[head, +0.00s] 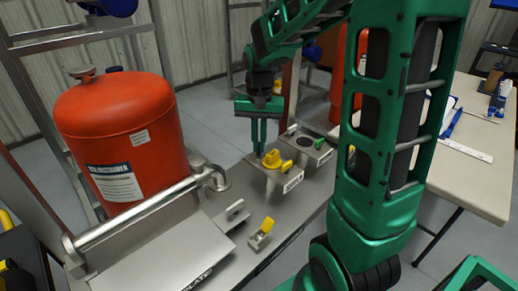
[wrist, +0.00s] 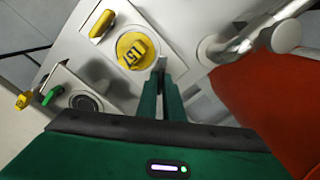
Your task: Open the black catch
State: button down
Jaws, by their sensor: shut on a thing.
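My gripper (head: 258,148) points down over the grey skid deck, just behind the yellow round cap in the head view. In the wrist view my gripper's fingers (wrist: 162,75) are close together, with a small grey part (wrist: 162,61) at their tips, right beside the yellow cap's rim. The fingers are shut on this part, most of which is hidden. I cannot make out a black catch clearly in either view. The yellow cap (head: 273,159) sits on a labelled block (head: 284,178); it shows marked "151" in the wrist view (wrist: 134,50).
A red tank (head: 118,135) and a bent pipe (head: 150,208) stand left. A block with a black disc and green knob (head: 305,143) is behind right. A grey latch (head: 233,214) and a yellow-tipped latch (head: 261,233) are in front. A table (head: 470,170) stands right.

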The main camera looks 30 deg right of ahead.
jog(key=shift+s+f, duration=0.1)
jog(key=shift+m, duration=1.7)
jog(key=shift+m, duration=1.7)
jog(key=shift+m, duration=0.3)
jog(key=c, duration=1.9)
grip_release()
